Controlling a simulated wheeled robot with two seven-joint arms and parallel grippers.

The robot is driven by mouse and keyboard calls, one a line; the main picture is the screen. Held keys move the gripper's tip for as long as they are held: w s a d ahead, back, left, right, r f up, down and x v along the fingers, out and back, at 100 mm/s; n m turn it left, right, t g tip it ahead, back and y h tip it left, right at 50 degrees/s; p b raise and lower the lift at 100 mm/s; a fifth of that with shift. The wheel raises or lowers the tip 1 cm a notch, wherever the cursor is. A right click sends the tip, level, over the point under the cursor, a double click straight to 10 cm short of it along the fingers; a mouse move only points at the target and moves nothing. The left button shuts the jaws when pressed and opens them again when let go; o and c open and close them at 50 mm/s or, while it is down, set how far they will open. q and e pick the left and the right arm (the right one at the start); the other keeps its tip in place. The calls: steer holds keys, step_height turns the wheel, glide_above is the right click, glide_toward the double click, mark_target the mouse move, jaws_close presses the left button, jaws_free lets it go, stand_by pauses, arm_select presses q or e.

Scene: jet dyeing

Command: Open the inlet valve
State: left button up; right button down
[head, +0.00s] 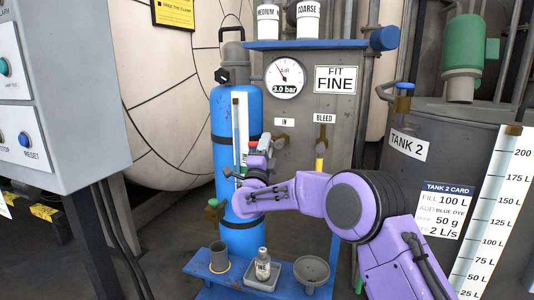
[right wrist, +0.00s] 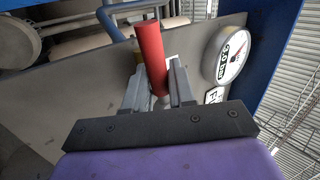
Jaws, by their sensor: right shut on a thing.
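The inlet valve is at the IN label on the grey panel, and its red handle (head: 253,144) shows to the left of the label, beside the blue cylinder. My right gripper (head: 262,150) is at this handle, in front of the panel. In the right wrist view the red handle (right wrist: 149,42) stands between the two fingers of my right gripper (right wrist: 157,72), which are shut on it. The purple wrist and the gripper hide part of the valve in the head view. My left gripper is not in view.
The bleed valve has a yellow handle (head: 320,164) hanging down, close to my right arm. A pressure gauge (head: 285,78) reads 3.0 bar. Tank 2 (head: 440,125) is at right.

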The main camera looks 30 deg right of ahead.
steer(key=shift+r+m+g+h, duration=0.1)
steer(key=shift+m+g+h, duration=0.5)
steer(key=shift+m, duration=0.5)
steer(key=shift+r+b, duration=0.1)
steer(key=shift+b, duration=0.2)
steer(key=c, duration=1.1)
jaws_free()
steer(key=v, duration=1)
steer(key=shift+a+p, duration=0.2)
steer(key=shift+p, duration=0.2)
steer(key=shift+s, duration=0.1)
